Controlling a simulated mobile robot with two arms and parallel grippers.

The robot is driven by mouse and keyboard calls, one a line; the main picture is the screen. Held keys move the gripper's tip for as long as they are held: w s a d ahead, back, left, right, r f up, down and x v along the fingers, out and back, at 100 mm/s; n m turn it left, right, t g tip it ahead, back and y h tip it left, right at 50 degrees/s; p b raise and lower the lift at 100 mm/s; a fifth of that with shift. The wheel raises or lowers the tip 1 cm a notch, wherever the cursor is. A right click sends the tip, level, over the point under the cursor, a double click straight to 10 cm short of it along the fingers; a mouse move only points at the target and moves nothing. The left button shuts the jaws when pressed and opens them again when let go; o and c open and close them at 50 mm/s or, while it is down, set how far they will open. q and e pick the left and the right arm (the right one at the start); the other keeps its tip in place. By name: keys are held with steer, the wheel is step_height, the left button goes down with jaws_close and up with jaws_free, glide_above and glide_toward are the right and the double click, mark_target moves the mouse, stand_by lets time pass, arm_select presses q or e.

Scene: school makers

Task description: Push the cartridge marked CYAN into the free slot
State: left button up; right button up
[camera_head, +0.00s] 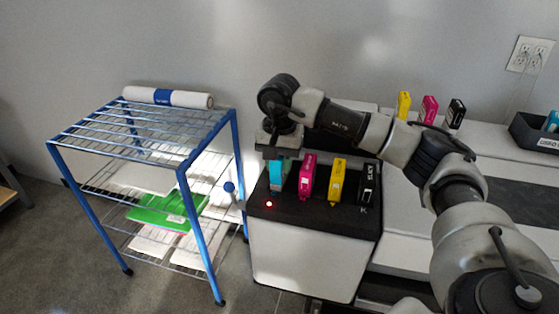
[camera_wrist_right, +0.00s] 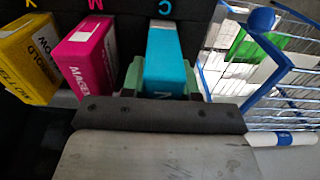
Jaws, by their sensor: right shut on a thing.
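The cyan cartridge (camera_head: 277,177) is at the left end of the row on the black printer top (camera_head: 318,217). It also shows in the right wrist view (camera_wrist_right: 166,58), below a letter C. My right gripper (camera_head: 278,157) is shut on its upper part from above; its fingers flank the cartridge in the wrist view (camera_wrist_right: 163,80). The magenta cartridge (camera_head: 307,176), yellow cartridge (camera_head: 338,181) and black cartridge (camera_head: 368,185) stand upright to its right. The slot under the cyan cartridge is hidden, so its depth cannot be told. My left gripper is out of view.
A red light (camera_head: 269,204) glows on the printer's front left. A blue wire rack (camera_head: 182,165) with a white roll (camera_head: 168,97) stands close on the left. Spare yellow (camera_head: 404,105), magenta (camera_head: 430,109) and black cartridges (camera_head: 456,113) stand on the bench behind my arm.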

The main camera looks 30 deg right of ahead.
steer(key=shift+f, duration=0.15)
steer(key=o, duration=1.1)
steer(key=shift+c, duration=0.2)
step_height(320, 180, up, 11)
steer(key=shift+f+b, duration=0.1)
steer(key=shift+b, duration=0.55)
